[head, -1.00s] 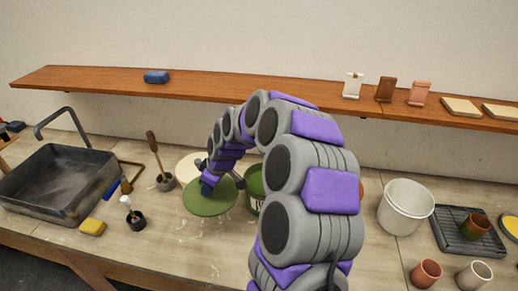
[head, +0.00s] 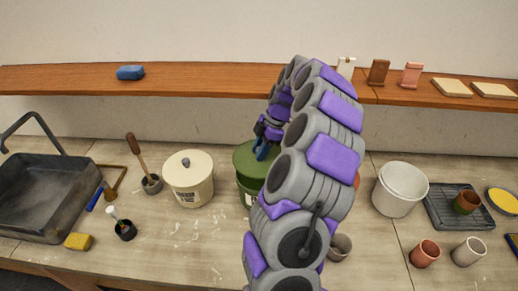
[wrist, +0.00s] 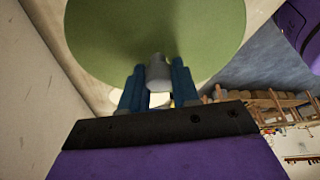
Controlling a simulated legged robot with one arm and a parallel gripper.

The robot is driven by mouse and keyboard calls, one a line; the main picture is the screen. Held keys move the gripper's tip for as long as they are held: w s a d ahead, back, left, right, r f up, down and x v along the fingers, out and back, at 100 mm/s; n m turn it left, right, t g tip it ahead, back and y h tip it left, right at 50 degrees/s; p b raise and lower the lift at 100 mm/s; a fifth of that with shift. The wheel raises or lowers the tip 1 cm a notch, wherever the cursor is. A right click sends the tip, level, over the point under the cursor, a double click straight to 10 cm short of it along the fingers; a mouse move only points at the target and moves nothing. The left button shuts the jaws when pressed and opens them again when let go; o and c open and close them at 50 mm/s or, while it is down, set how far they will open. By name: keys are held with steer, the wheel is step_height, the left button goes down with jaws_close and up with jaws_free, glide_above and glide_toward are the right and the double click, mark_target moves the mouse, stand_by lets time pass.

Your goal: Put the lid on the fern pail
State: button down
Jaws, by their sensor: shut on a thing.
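The green lid (head: 248,160) is over the green pail (head: 246,192), which I take to be the fern pail. My arm hides the right side of both. Whether the lid touches the rim or hovers just above it, I cannot tell. My gripper (head: 263,150) is above the lid with its blue fingers pointing down. In the wrist view, my gripper (wrist: 157,78) is shut on the lid's grey knob (wrist: 158,72). The lid (wrist: 150,30) fills the top of that view and hides the pail.
A cream lidded pail (head: 189,183) stands left of the green pail. A white bucket (head: 399,190) is to the right, beside a dark tray (head: 455,210). A wooden shelf (head: 200,80) runs along the wall behind.

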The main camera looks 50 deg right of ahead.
steer(key=shift+b, duration=0.4)
steer(key=shift+a+f+b, duration=0.1)
steer(key=shift+f+b, duration=0.2)
steer(key=shift+f, duration=0.35)
steer(key=shift+f+b, duration=0.95)
steer(key=shift+f, duration=1.1)
steer(key=shift+f+b, duration=0.3)
steer(key=shift+f, duration=0.2)
steer(key=c, duration=0.8)
jaws_free()
steer(key=shift+o, duration=0.2)
steer(key=shift+r, duration=0.1)
step_height(320, 180, up, 3)
steer(key=shift+w+r+p, duration=0.1)
steer(key=shift+r+p, duration=0.1)
steer(key=shift+p, duration=0.25)
steer(key=shift+s+a, duration=0.35)
steer(key=shift+s, duration=0.2)
steer(key=s+a+r, duration=0.1)
steer(key=s+a, duration=0.8)
steer(key=s, duration=0.2)
steer(key=shift+s+a+p, duration=0.15)
steer(key=shift+a+p, duration=0.15)
steer(key=shift+p, duration=0.15)
